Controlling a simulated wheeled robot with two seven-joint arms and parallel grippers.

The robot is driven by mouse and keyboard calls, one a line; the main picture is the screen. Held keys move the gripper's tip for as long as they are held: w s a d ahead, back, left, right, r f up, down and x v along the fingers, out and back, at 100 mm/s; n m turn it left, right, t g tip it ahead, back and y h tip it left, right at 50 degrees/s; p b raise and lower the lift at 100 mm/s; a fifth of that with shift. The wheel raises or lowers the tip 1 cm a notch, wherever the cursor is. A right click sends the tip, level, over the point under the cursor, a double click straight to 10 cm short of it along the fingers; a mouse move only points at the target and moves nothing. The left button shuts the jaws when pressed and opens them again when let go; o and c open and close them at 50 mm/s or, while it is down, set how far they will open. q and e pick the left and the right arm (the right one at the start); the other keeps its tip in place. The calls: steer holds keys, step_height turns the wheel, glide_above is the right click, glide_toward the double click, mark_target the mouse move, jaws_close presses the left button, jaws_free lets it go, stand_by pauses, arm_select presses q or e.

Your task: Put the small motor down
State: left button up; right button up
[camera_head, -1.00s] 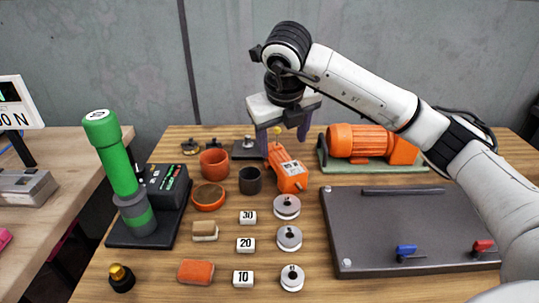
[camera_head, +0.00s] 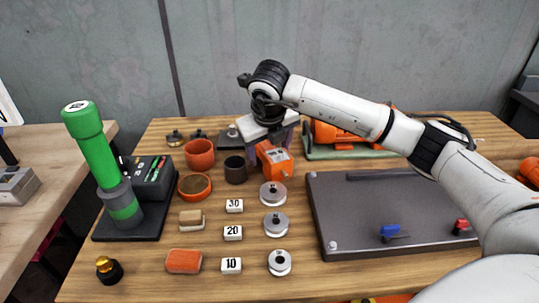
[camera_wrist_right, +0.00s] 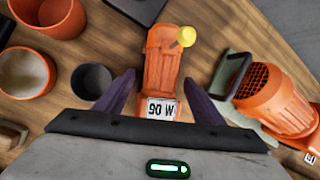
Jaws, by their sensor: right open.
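The small motor (camera_head: 275,160) is orange with a white front label and appears to rest on the wooden table behind the grey discs. In the right wrist view the motor (camera_wrist_right: 163,62) shows a "90 W" label and a yellow round tip. My right gripper (camera_head: 270,146) is low over it and hides its upper rear part in the head view. In the right wrist view the gripper's purple fingers (camera_wrist_right: 159,84) are spread, one on each side of the motor, with a gap on both sides. My left gripper is not in view.
A dark cup (camera_head: 235,170) stands close left of the motor, with orange pots (camera_head: 199,153) beyond it. A larger orange motor on a green base (camera_head: 330,153) stands to the right. A grey disc (camera_head: 273,194) lies in front. A dark board (camera_head: 390,205) fills the right side.

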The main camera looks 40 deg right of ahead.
jaws_close()
steer(key=shift+w+r, duration=0.15)
steer(key=shift+r, duration=0.1)
